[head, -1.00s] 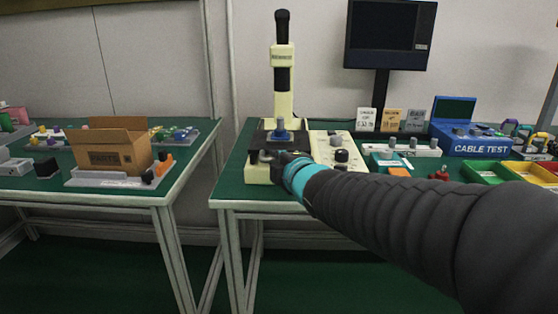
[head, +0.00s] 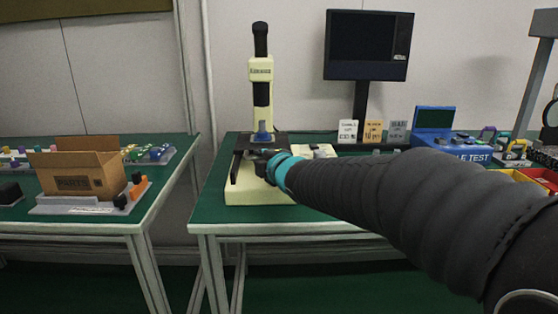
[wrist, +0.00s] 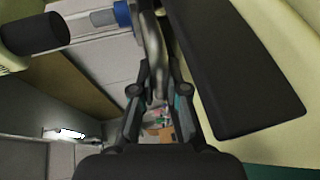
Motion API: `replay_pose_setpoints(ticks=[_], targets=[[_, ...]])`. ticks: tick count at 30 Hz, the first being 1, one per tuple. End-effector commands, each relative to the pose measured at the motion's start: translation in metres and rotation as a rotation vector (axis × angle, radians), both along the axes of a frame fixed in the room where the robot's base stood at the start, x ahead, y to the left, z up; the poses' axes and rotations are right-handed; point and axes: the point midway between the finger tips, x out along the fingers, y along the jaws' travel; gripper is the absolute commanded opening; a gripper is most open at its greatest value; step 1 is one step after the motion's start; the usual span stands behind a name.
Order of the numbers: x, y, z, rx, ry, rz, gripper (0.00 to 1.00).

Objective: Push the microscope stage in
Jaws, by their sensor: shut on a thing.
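The cream microscope (head: 261,73) stands on the left part of the green bench. Its black stage (head: 277,139) is at the foot of the column, with a blue piece (head: 263,130) on it. A dark rail (head: 236,166) and the bare cream base (head: 250,192) show in front of the stage. My gripper (head: 264,165) is at the front of the stage. In the wrist view my gripper (wrist: 158,95) is shut on a curved metal handle (wrist: 156,60). The wrist view also shows the blue piece (wrist: 122,13). My gripper and arm hide the right part of the base.
A monitor (head: 367,45) and several small cards (head: 373,130) stand behind my arm. A blue cable tester (head: 434,127) is at the right. Across a gap at left, another bench bears an open cardboard box (head: 80,170).

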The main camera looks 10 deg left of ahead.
Motion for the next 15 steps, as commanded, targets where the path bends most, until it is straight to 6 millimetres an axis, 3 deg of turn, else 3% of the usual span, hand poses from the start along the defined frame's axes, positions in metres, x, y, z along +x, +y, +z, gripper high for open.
replay_pose_setpoints(ticks=[8, 9, 11, 15], targets=[[0.0022, 0.0005, 0.0030, 0.005, -0.005, -0.001, 0.00], [0.0024, 0.0004, 0.0031, 0.005, -0.005, -0.001, 0.23], [0.0024, 0.0001, 0.0030, 0.005, -0.005, -0.001, 0.38], [0.0021, -0.0002, 0.0024, 0.004, -0.004, -0.002, 0.39]])
